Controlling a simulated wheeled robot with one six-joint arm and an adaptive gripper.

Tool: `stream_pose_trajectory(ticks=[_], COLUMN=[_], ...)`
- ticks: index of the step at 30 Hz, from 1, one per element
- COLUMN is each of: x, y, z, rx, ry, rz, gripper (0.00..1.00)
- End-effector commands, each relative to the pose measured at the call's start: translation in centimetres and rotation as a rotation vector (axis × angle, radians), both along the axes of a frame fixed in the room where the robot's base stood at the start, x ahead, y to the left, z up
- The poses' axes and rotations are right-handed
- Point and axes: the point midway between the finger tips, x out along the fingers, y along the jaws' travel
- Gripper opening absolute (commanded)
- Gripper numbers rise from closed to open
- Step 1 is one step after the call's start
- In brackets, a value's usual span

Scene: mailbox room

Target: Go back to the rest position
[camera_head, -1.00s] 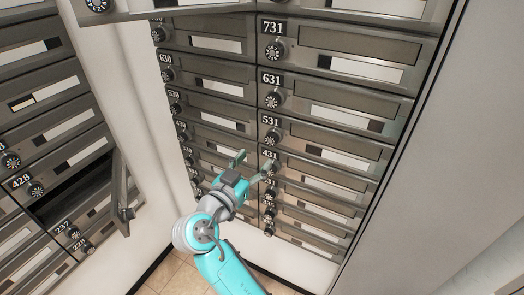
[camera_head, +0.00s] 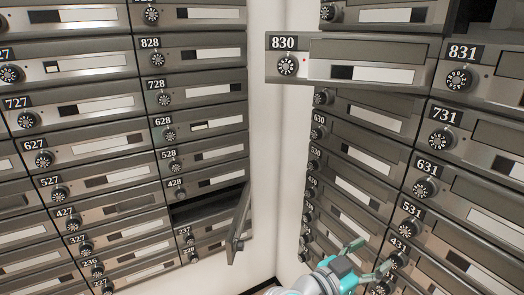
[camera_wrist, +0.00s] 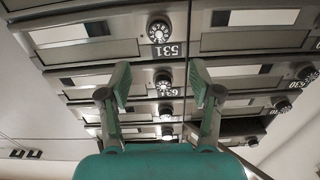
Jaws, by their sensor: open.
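My gripper (camera_head: 370,258) is at the bottom right of the head view, in front of the right-hand mailbox wall near the door marked 431 (camera_head: 400,246). Its two teal-grey fingers are spread apart with nothing between them. In the wrist view, my gripper (camera_wrist: 160,88) is also open and empty, and the mailbox doors appear upside down beyond it. The dial of door 631 (camera_wrist: 163,80) shows between the fingers. Whether a fingertip touches a door cannot be told. Most of my arm is below the head view.
Door 830 (camera_head: 350,62) stands open, sticking out from the right wall at upper centre. On the left wall, a small door (camera_head: 240,225) stands open beside a dark compartment (camera_head: 205,208) below 428. A dark opening (camera_head: 474,12) shows at the top right. White wall (camera_head: 272,150) fills the corner.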

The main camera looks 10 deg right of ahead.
Motion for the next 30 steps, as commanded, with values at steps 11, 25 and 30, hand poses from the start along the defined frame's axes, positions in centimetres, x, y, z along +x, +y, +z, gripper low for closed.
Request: stream_pose_trajectory(ticks=[11, 25, 30], x=[-1.1, -10.0, -14.8], y=[0.5, 5.2, 7.3], z=[-9.9, -22.2, -24.4], rx=[-0.068, -0.063, -0.034], ry=[0.277, 0.512, 0.527], rz=[0.333, 0.839, 0.989], gripper=[0.64, 0.64, 0.64])
